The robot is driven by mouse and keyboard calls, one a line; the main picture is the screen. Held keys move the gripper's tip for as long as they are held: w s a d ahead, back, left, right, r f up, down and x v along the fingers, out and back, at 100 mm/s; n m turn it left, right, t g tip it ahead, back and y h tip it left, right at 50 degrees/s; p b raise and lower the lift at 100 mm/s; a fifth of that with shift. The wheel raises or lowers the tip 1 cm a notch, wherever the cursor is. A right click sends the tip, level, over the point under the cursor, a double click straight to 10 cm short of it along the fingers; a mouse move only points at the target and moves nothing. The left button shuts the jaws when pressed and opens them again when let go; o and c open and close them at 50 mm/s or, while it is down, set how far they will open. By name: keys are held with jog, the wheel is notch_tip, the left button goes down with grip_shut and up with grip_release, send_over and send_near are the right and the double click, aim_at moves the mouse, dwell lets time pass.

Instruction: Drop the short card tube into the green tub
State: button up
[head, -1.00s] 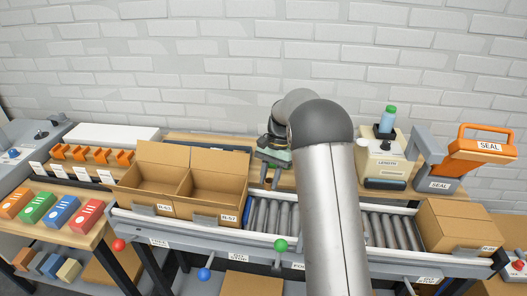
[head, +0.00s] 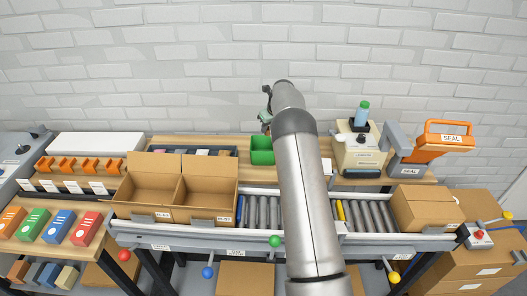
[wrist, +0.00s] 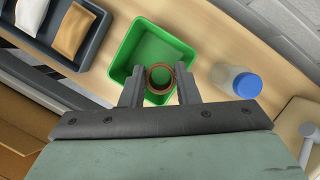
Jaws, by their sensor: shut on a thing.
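The short card tube (wrist: 160,66) is a brown ring seen end-on in the wrist view, between the two fingers of my gripper (wrist: 159,77). My gripper is shut on it. The green tub (wrist: 119,62) is a square open box behind the tube in that view, and the tube overlaps its lower right part. I cannot tell how high the tube is above the tub floor. In the head view the green tub (head: 262,158) stands on the back bench, with my gripper (head: 265,118) just above it.
A bottle with a blue cap (wrist: 248,85) stands right of the tub. A dark divided tray (wrist: 98,32) with packets lies to its left. In the head view, an open carton (head: 150,210) sits in front, on the roller conveyor (head: 262,212). The label machine (head: 360,150) stands to the right.

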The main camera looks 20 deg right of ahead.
notch_tip(320, 180, down, 5)
jog(key=shift+f+b, duration=0.1)
jog(key=shift+b, duration=1.1)
jog(key=o, duration=1)
jog(key=b+v, duration=0.3)
jog(key=v, duration=1.4)
jog(key=shift+s+r+b, duration=0.15)
jog(key=shift+r+b, duration=0.05)
jog(key=shift+b, duration=0.2)
